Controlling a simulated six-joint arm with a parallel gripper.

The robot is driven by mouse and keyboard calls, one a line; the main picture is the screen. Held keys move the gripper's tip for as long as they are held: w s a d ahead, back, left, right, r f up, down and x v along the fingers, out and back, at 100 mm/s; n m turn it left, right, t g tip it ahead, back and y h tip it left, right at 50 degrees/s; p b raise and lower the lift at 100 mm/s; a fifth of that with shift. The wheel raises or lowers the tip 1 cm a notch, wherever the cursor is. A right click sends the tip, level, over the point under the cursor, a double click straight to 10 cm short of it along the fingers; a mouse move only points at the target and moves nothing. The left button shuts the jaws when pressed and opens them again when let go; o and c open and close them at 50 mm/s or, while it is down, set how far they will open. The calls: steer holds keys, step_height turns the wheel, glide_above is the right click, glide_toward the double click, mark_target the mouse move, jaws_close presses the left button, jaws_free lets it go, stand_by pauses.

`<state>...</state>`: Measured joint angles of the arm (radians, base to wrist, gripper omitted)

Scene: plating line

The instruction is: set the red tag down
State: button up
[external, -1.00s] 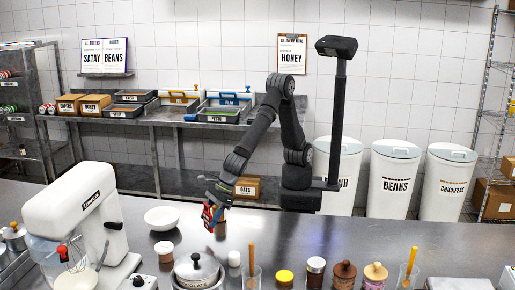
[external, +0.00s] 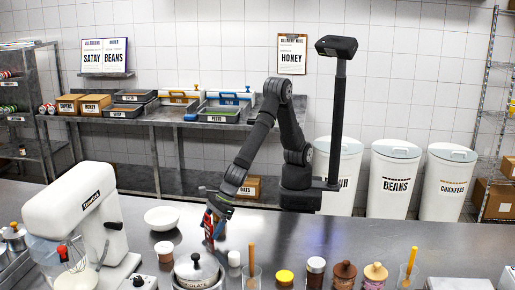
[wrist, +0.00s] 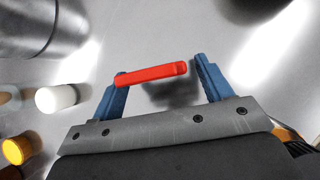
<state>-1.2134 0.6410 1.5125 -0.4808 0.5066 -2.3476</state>
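The red tag (wrist: 152,73) shows as a narrow red bar between the two blue fingertips of my gripper (wrist: 160,75) in the wrist view. The fingers are well apart. The tag's left end meets or overlaps the left fingertip, and a slim gap shows at its right end. I cannot tell whether the fingers grip it. In the external view my gripper (external: 212,234) points down low over the steel counter (external: 330,230), with red of the tag (external: 208,222) at its fingers. Whether the tag touches the counter is unclear.
A white bowl (external: 161,217) stands left of my gripper. A brown-and-white jar (external: 164,251), a lidded pot (external: 197,270) and a small white jar (external: 234,259) stand close in front. A mixer (external: 75,215) stands at far left. The counter to the right behind the jars is clear.

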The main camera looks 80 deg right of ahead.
steer(key=shift+s+d+r, duration=0.1)
steer(key=shift+r, duration=0.35)
steer(key=v, duration=1.1)
steer(key=shift+s+d, duration=0.1)
steer(key=x, duration=1.2)
steer(key=shift+r, duration=1.25)
steer(key=shift+f, duration=0.15)
